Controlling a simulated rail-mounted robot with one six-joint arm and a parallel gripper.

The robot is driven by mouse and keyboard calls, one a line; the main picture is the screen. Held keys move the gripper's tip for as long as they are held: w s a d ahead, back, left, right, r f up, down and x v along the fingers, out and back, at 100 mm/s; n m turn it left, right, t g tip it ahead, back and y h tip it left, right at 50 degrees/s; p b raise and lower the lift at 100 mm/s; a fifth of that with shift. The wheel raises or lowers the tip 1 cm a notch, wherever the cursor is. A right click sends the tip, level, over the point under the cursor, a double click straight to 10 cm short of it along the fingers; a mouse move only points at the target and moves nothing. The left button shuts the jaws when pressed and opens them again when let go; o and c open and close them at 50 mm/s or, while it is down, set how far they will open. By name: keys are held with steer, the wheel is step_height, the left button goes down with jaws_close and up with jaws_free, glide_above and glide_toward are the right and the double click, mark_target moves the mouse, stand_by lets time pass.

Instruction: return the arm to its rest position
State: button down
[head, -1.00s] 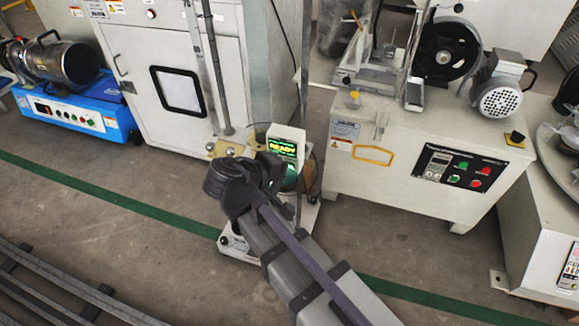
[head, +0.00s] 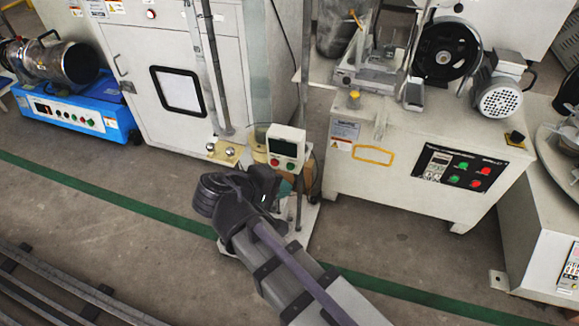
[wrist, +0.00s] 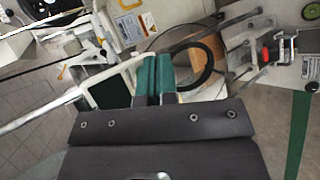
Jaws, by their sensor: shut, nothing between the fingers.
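My arm reaches from the lower right of the head view up to the small test stand. My gripper shows in the wrist view (wrist: 153,78) with its two green fingers pressed together and nothing between them. In the head view the fingers are mostly hidden behind my dark wrist. The stand's control box (head: 287,147), with a dark display and red and green buttons, is just beyond my wrist. The stand's pale base (head: 300,225) lies partly behind my arm.
A white cabinet (head: 130,60) stands behind to the left, beside a blue machine (head: 75,112). A bench machine with a motor (head: 500,95) stands to the right. Curved rails (head: 60,285) run at lower left.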

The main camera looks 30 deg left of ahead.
steer(key=s, duration=0.3)
steer(key=shift+d, duration=0.25)
